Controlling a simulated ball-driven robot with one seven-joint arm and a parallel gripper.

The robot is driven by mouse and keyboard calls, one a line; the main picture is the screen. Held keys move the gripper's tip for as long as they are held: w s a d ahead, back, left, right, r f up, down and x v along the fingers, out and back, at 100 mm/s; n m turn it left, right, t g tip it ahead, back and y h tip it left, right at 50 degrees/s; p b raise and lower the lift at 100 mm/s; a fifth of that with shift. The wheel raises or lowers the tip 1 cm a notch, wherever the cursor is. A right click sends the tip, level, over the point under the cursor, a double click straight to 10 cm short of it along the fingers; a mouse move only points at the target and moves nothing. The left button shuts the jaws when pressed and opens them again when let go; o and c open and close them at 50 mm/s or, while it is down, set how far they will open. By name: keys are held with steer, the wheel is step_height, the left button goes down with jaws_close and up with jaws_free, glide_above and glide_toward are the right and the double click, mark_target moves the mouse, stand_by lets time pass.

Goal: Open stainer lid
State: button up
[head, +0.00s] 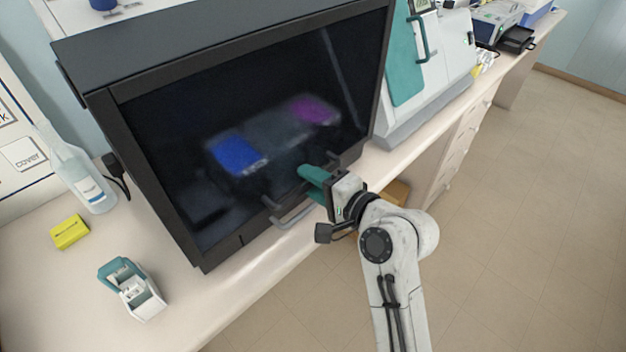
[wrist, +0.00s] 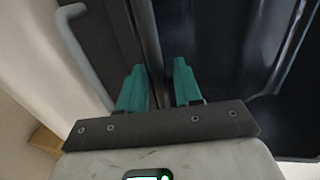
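The stainer is a large black box (head: 72,48) on the bench with a dark glass lid (head: 180,130) facing me. Blurred blue and magenta shapes show in the glass. A grey bar handle (head: 290,217) runs along the lid's lower edge; my gripper hides its middle. My gripper (head: 313,180) has teal fingers in front of the lid's lower edge, by the handle. In the wrist view the fingers (wrist: 159,85) are apart, with a dark frame strip behind the gap. The handle (wrist: 84,55) lies left of both fingers, not between them. Whether the fingers touch the lid cannot be told.
A teal-and-white slide box (head: 133,288), a yellow block (head: 69,232) and a clear bottle (head: 82,178) stand left of the stainer. A white-and-teal machine (head: 430,70) stands close on its right. Floor (head: 530,200) is free at the right.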

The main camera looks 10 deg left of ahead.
jaws_close()
stand_by(0.6)
